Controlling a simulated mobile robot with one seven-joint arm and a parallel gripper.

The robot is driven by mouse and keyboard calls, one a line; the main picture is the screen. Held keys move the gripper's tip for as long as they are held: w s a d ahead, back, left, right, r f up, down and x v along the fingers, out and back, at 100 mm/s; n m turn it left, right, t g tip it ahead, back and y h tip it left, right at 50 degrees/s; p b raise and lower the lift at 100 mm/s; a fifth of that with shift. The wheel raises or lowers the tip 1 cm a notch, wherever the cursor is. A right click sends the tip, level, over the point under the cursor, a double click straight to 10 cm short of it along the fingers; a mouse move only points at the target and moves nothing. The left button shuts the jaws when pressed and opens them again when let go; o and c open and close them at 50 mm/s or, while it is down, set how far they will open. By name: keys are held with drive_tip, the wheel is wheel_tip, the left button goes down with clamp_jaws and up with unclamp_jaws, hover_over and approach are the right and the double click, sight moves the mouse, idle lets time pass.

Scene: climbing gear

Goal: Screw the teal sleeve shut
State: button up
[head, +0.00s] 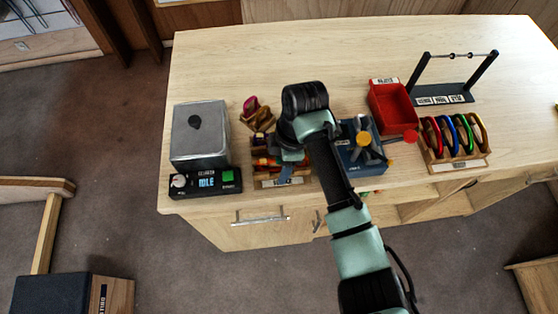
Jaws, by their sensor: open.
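I cannot make out a teal sleeve in the head view. Several carabiners, red (432,137), blue (449,134), green (465,132) and orange-brown (480,131), stand in a wooden rack (462,166) at the right of the bench; their sleeves are too small to tell. A blue fixture (349,135) with a yellow knob (363,138) and a red-ended handle (409,137) stands right of my arm, partly hidden by it. The arm hides part of the box, and no held thing is visible.
A grey metal box (201,135) with a display unit (206,183) reading "IDLE" stands at the left. A red bin (392,106) and a black bar stand (445,90) are at the back right. The bench's back (290,50) is clear.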

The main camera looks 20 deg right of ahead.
drive_tip(key=shift+s+a, duration=0.1)
drive_tip(key=shift+s, duration=0.15)
drive_tip(key=shift+r+p, duration=0.1)
drive_tip(key=shift+p, duration=0.2)
drive_tip(key=shift+r+p, duration=1.2)
drive_tip(key=shift+r, duration=0.1)
drive_tip(key=shift+f, duration=0.1)
drive_tip(key=shift+w+d+b, duration=0.25)
drive_tip(key=shift+w+b, duration=0.45)
drive_tip(key=shift+w, duration=0.45)
